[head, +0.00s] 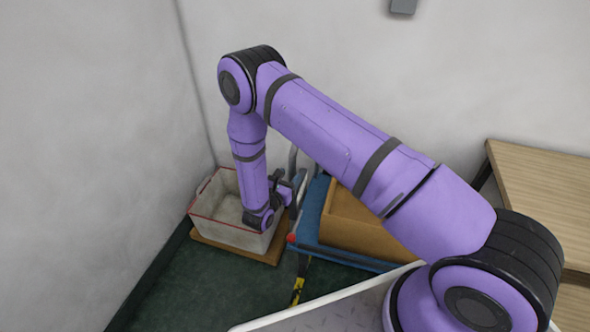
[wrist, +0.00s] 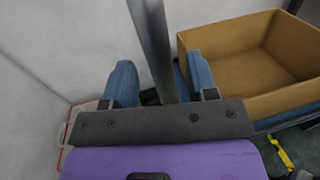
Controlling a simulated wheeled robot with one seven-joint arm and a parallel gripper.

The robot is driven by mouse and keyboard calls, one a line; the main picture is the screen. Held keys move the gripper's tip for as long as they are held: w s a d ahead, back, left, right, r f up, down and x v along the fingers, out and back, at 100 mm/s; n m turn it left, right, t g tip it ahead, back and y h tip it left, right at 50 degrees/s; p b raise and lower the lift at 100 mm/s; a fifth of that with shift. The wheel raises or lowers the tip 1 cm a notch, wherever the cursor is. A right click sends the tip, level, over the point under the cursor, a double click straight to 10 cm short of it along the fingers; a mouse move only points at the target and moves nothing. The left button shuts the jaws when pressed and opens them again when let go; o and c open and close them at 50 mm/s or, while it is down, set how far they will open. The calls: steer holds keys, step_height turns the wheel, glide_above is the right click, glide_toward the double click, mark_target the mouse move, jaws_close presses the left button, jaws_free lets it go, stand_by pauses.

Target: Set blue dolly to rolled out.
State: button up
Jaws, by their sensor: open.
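The blue dolly (head: 312,212) stands on the floor near the back wall, partly hidden behind my arm. It carries an open brown box (head: 350,232), which also shows in the wrist view (wrist: 235,58). A grey metal handle bar (wrist: 152,45) rises at the dolly's left end. My gripper (head: 286,192) is down at that end. In the wrist view my gripper (wrist: 161,78) is open, with one blue-grey finger on each side of the bar. The bar passes between the fingers; I cannot tell whether either touches it.
A white crate with a red rim (head: 216,228) sits on a brown board in the corner, left of the dolly. Yellow-and-black tape (head: 297,291) marks the green floor in front. A wooden table (head: 545,190) stands at the right. Walls close off the left and back.

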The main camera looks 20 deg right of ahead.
mark_target(295, 169)
steer(key=shift+x, duration=2.25)
jaws_close()
steer(key=shift+s+a, duration=0.1)
steer(key=shift+s, duration=0.05)
